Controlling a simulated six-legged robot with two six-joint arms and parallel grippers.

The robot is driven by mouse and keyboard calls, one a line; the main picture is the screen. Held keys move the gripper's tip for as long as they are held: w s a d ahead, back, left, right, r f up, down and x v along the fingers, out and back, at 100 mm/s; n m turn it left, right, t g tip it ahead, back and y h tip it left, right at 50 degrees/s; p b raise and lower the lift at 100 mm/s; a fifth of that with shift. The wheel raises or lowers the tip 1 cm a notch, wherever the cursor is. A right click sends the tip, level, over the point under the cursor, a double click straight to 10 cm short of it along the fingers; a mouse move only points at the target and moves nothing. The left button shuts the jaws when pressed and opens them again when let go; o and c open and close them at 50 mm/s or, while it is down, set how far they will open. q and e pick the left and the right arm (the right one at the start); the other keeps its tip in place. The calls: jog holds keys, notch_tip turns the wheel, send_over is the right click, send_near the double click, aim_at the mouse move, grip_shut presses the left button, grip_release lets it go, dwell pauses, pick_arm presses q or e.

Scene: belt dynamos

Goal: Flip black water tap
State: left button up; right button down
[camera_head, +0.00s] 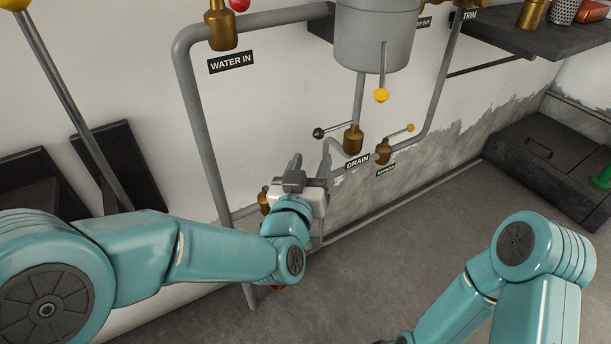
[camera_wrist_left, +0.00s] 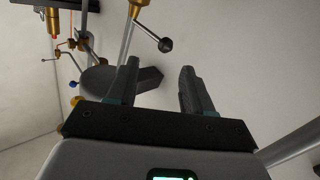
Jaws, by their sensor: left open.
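The black water tap is a lever with a black ball end (camera_head: 318,132) on a brass valve (camera_head: 353,139), beside the DRAIN label, low on the wall pipes. Its lever points left from the valve. In the left wrist view the black ball (camera_wrist_left: 165,45) shows at the upper middle, just beyond the fingertips. My left gripper (camera_head: 311,161) is open and empty, with its fingers pointing up at the wall below the tap lever. In the left wrist view the open fingers (camera_wrist_left: 160,70) are apart from the ball. My right gripper is out of view.
A grey tank (camera_head: 377,35) hangs above, with a yellow-balled lever (camera_head: 381,95) under it. A smaller yellow-ended tap (camera_head: 383,151) sits right of the DRAIN valve. The WATER IN pipe (camera_head: 205,130) runs down at the left.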

pick_arm(q)
jog(key=v, duration=0.4)
jog(key=shift+s, duration=0.35)
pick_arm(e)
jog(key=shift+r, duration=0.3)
